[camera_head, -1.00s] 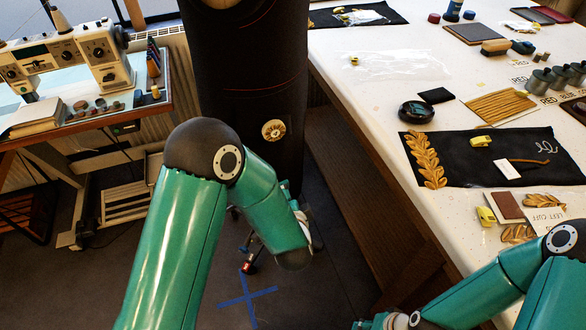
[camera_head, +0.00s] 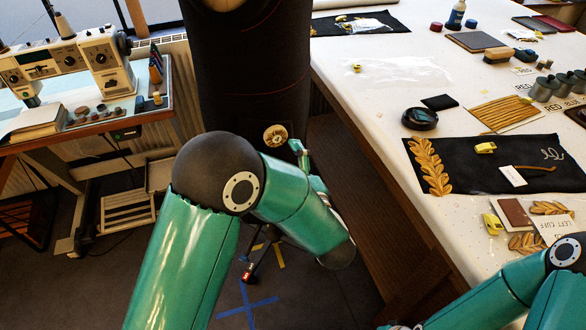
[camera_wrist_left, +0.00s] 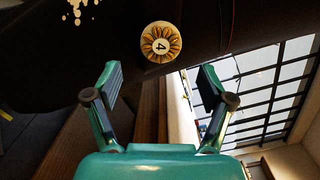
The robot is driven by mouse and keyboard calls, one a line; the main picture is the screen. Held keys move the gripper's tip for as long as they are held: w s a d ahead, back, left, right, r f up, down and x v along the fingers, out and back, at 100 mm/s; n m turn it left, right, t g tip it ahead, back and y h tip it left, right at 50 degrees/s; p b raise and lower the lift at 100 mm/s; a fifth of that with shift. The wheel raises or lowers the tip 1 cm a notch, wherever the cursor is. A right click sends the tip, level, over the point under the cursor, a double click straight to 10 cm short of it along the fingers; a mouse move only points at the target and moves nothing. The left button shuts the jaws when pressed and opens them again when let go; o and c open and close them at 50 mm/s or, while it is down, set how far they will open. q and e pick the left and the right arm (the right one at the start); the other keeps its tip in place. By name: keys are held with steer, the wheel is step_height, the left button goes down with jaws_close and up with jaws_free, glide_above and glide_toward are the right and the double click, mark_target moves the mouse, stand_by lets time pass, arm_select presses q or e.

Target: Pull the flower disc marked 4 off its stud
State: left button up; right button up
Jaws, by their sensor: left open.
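The flower disc marked 4 (camera_wrist_left: 161,43) is gold with a pale centre and a dark 4. It sits on a dark cylindrical form (camera_head: 250,80), and the disc also shows low on that form in the head view (camera_head: 275,135). My left gripper (camera_wrist_left: 160,88) is open and empty in the left wrist view, with the disc beyond its fingertips and roughly between them. In the head view the left gripper (camera_head: 301,150) is partly hidden by my forearm, just right of and below the disc. The stud behind the disc is hidden. My right gripper is not visible.
A long white table (camera_head: 385,90) fills the right, its edge beside my left arm. It holds a black cloth (camera_head: 470,180) with gold leaf trim and a black round tin (camera_head: 419,118). A sewing machine (camera_head: 75,55) stands on a bench at left.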

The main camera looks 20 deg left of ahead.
mark_target(277, 139)
arm_select(q)
steer(key=x, duration=0.3)
steer(key=shift+w+a, duration=0.2)
steer(key=shift+w, duration=0.05)
steer(key=shift+p+x, duration=0.6)
steer(key=shift+x, duration=0.9)
steer(key=c, duration=1.5)
steer(key=shift+s+d+f, duration=0.1)
steer(key=shift+d+f, duration=0.05)
steer(key=shift+s+d, duration=0.35)
steer(key=shift+s, duration=0.05)
steer(key=shift+p+v, duration=0.4)
steer(key=shift+v, duration=1.6)
